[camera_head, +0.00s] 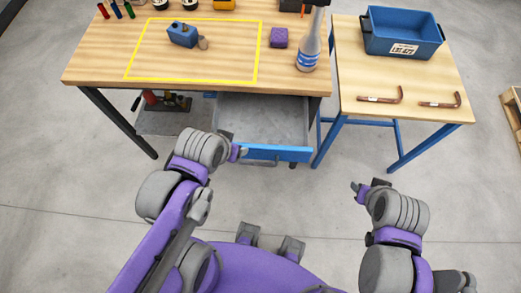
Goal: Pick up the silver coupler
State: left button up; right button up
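I cannot make out a silver coupler for certain in this view. A blue tool or vise (182,35) stands inside the yellow outline on the workbench, with a small brownish-grey piece (203,43) at its right side. My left gripper (236,147) hangs in front of the bench, close to the open drawer's left front corner. My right gripper (364,189) is above the floor, in front of the side table and apart from everything. Both grippers are small and seen from above, so their finger opening is unclear. I see nothing held in either.
The workbench (100,62) has an open grey drawer (262,122) with a blue front, which looks empty. The side table (365,65) holds a blue crate (402,48) and bent copper tubes (385,99).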

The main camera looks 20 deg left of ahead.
aim_at(203, 43)
jog(key=u, duration=1.35)
